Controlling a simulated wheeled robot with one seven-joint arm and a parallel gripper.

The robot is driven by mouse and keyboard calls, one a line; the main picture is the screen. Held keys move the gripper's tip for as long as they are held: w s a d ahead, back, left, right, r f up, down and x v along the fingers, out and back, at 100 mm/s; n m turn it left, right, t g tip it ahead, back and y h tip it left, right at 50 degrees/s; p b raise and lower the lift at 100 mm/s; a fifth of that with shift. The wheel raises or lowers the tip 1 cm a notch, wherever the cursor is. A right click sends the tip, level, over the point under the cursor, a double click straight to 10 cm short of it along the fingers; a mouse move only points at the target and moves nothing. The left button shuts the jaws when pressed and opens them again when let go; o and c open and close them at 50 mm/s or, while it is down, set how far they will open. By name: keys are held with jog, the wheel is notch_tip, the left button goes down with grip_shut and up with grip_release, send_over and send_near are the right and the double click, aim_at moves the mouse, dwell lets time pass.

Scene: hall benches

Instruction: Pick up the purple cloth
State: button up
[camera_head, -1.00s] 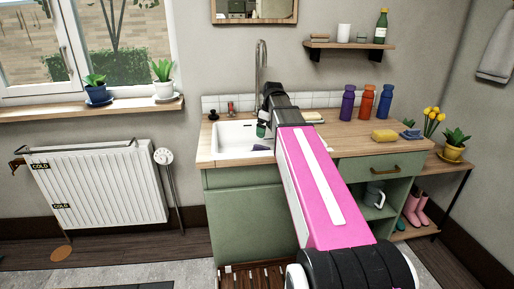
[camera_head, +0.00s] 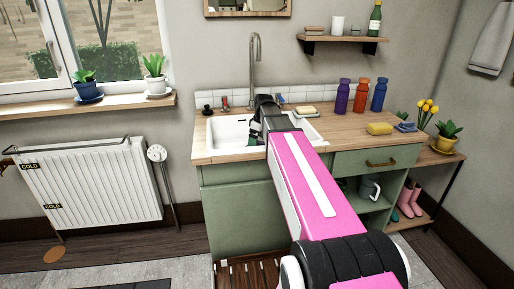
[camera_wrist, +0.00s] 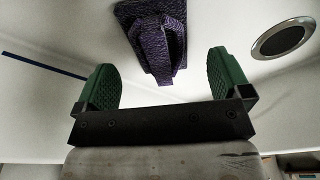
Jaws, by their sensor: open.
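The purple cloth (camera_wrist: 157,35) is a folded, textured piece in the wrist view, at the top middle, inside the white sink (camera_wrist: 55,115). My gripper (camera_wrist: 161,65) is open, with its two green fingers spread to either side of the cloth's near end. No finger visibly touches the cloth; the exact gap in depth is hard to tell. In the head view my gripper (camera_head: 251,139) reaches down into the sink (camera_head: 222,130), and the cloth is hidden there.
A dark round drain (camera_wrist: 282,39) lies right of the cloth. The tap (camera_head: 256,65) rises behind my gripper. A soap dish (camera_head: 306,112), several bottles such as the purple one (camera_head: 342,97), and a yellow sponge (camera_head: 380,128) stand on the wooden counter (camera_head: 345,133).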

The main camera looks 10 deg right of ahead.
jog(key=shift+w+a+f, duration=0.1)
jog(key=shift+f, duration=0.7)
jog(key=shift+w+a+f, duration=0.1)
jog(key=shift+f, duration=0.65)
jog(key=c, duration=1.1)
jog(key=shift+r, duration=0.1)
